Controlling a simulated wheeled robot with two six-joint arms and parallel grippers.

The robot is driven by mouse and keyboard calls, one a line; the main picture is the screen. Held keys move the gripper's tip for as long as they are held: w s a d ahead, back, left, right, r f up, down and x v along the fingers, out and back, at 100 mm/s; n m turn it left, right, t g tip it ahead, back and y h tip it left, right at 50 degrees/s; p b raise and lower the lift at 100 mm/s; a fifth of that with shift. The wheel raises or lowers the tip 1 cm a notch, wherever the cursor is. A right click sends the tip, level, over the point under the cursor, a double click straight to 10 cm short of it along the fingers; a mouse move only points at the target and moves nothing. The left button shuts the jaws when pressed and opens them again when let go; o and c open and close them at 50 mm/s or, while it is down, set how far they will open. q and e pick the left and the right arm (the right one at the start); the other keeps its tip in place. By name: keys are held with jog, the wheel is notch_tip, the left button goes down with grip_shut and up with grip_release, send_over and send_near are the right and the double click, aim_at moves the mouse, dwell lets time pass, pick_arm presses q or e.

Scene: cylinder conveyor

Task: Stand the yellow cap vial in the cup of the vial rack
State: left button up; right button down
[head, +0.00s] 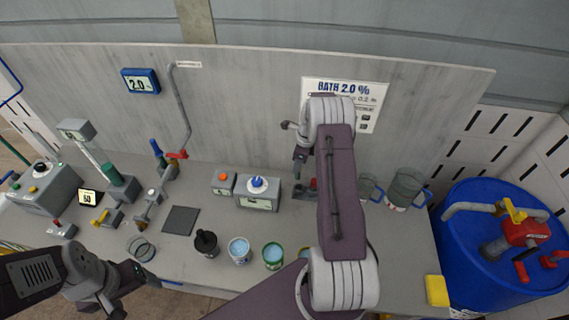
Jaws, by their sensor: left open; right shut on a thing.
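My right gripper (299,165) points down over the back middle of the bench. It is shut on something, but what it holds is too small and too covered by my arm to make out. I cannot pick out the yellow cap vial with certainty. I cannot pick out the vial rack or its cup with certainty either; a small red and dark piece (311,184) lies just below the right gripper, partly behind my arm. My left gripper (127,294) is open and empty at the front left edge of the bench.
A black pot (206,243), a white pot (239,251) and a green-rimmed pot (272,256) stand along the front. A blue-knobbed box (258,193) stands left of the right gripper. Glass jugs (404,190) are to the right, beside a blue drum (480,270). A dark mat (181,220) lies bare.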

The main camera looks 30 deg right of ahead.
jog(key=shift+s+d, duration=0.35)
jog(key=shift+d, duration=0.05)
jog(key=shift+w+a, duration=0.15)
jog(key=shift+w, duration=0.05)
jog(key=shift+f, duration=0.2)
notch_tip(320, 180, down, 3)
jog(key=shift+s+f+b, duration=0.1)
jog(key=shift+s+b, duration=0.05)
jog(key=shift+b, duration=0.95)
jog(key=shift+f, duration=0.6)
jog(key=shift+f+b, duration=1.55)
jog(key=shift+f, duration=0.6)
